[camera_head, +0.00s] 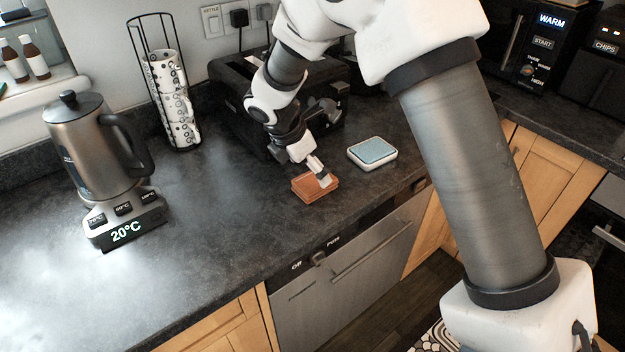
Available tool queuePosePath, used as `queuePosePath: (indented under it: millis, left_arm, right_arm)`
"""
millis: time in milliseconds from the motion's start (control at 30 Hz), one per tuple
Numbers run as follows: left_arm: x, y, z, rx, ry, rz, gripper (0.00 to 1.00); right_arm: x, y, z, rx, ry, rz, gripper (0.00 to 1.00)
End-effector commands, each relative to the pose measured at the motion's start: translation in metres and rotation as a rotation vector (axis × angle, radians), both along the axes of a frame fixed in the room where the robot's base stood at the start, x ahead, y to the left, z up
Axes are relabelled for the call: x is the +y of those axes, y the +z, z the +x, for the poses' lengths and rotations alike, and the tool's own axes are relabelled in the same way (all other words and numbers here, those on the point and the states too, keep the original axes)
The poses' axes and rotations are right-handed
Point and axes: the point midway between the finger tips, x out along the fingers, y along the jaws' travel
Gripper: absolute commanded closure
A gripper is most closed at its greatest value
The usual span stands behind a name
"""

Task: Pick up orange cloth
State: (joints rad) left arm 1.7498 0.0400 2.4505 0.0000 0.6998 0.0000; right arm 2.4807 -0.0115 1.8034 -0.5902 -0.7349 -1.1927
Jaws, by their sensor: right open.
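The orange cloth (305,190), a small folded rectangle, lies on the dark countertop near its front edge, in the middle of the head view. My right gripper (322,178) is open and points down at the cloth, with its fingertips at the cloth's right part. The fingertips cover a bit of the cloth. I cannot tell whether they touch it. My left gripper is not in view.
A blue-topped white dish (372,151) lies close to the right of the cloth. A black toaster (235,90) stands behind my gripper. A kettle (85,150) on its base and a wire rack (172,100) stand left. The counter (215,215) left of the cloth is clear.

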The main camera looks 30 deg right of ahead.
Motion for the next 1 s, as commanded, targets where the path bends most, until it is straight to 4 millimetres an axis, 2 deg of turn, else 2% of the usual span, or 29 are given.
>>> queuePosePath:
  millis: [133,233,1000]
  left_arm:
    - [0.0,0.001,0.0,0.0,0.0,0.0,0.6]
    - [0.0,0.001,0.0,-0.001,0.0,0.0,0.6]
    - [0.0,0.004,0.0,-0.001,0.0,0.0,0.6]
  right_arm:
    - [-0.013,-0.026,-0.001,0.006,0.0,0.001,0.03]
    - [-0.017,-0.038,0.0,0.003,0.0,0.002,0.03]
    - [-0.018,-0.044,0.0,0.001,0.001,0.001,0.03]
